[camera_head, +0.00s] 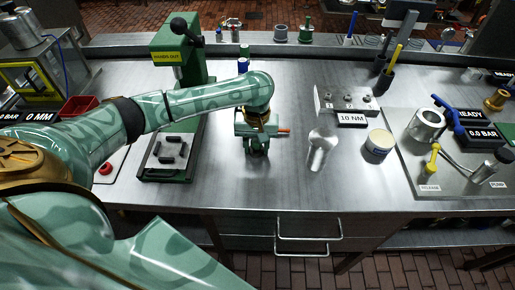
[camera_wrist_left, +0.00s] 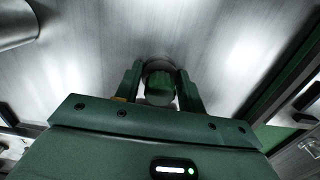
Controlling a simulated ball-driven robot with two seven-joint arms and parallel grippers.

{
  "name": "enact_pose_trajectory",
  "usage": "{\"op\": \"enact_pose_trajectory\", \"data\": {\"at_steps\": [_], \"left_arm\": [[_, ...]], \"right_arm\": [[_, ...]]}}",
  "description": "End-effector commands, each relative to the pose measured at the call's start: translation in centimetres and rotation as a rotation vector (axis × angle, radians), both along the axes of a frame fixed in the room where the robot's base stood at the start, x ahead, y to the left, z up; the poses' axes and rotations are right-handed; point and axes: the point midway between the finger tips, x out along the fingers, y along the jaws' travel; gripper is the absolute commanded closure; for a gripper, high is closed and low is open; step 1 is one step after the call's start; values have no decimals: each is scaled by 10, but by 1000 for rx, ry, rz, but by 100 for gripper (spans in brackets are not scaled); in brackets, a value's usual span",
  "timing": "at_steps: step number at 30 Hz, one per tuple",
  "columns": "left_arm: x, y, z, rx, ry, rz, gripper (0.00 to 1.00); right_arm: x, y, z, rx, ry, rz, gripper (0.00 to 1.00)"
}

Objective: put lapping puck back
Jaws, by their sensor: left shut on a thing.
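My left arm reaches in from the left over the bench. My left gripper (camera_head: 257,150) hangs low above the middle of the steel bench, pointing down. In the left wrist view its two fingers (camera_wrist_left: 161,88) are closed on the sides of a small round piece with a greenish face (camera_wrist_left: 160,86), which looks like the lapping puck. In the head view the gripper body and fingers hide most of this piece. I cannot tell whether it touches the bench top. My right gripper is not in view.
A green press (camera_head: 180,52) with a slotted base stands left of the gripper. A silver cylinder piece (camera_head: 321,150), a cream-lidded tin (camera_head: 379,143) and a "10 NM" block (camera_head: 352,119) stand to the right. Farther right is a panel (camera_head: 408,170) with levers. The bench front middle is clear.

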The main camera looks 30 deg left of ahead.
Motion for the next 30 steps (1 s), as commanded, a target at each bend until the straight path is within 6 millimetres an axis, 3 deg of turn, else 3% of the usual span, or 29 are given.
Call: {"op": "enact_pose_trajectory", "data": {"at_steps": [9,10,12,22,26,30], "left_arm": [[0,0,1,1,-3,1,86],[0,0,0,1,-3,1,58],[1,0,0,1,-3,1,39],[1,0,1,0,-4,0,39],[2,1,25,1,-8,0,39],[4,1,61,0,-9,0,39]], "right_arm": [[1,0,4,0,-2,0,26],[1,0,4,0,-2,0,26],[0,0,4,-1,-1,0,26],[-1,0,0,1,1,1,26],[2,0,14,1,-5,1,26],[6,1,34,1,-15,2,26]]}}
